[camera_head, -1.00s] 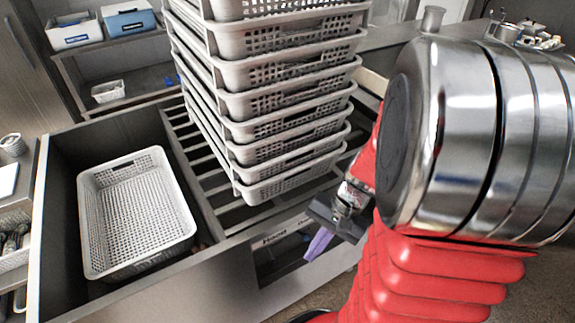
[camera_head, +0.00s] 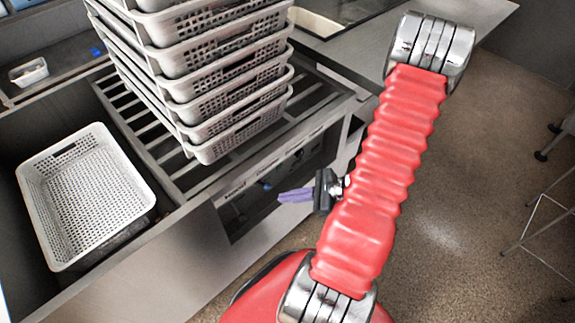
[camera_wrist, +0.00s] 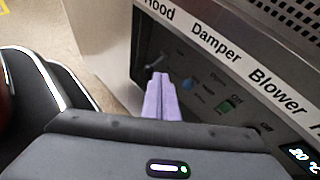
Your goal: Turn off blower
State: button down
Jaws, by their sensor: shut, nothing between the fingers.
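The control panel (camera_head: 268,184) is recessed in the front of the metal counter. In the wrist view it carries the labels Hood, Damper and Blower (camera_wrist: 280,91). My gripper (camera_head: 283,196) has purple fingers, shut and empty, in front of the panel. In the wrist view the fingers (camera_wrist: 160,88) point toward the lever and hide part of the panel. Whether they touch it I cannot tell.
A stack of perforated baskets (camera_head: 232,105) stands on a slatted rack (camera_head: 150,125) above the panel. A single white basket (camera_head: 85,195) sits in the recess at left. A lit temperature display (camera_wrist: 303,157) is at the panel's right. Open floor (camera_head: 460,215) lies to the right, with a stool (camera_head: 545,225).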

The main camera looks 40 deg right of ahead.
jog(key=d+f+m+t+h, duration=0.1)
jog(key=d+f+m+h, duration=0.1)
jog(key=d, duration=0.4)
jog(key=w+d+f+m+t+h, duration=0.1)
jog(key=d+f+m+t+h, duration=0.1)
jog(key=d+m+h, duration=0.3)
jog(key=shift+w+d+f+m, duration=0.25)
jog(key=shift+d+f+m, duration=0.3)
jog(key=shift+f+m, duration=0.2)
jog(key=shift+w+f, duration=0.1)
jog(key=w+r+x, duration=0.1)
jog(key=r+x, duration=0.1)
jog(key=x, duration=1.1)
jog(key=shift+w, duration=0.15)
jog(key=shift+r, duration=0.15)
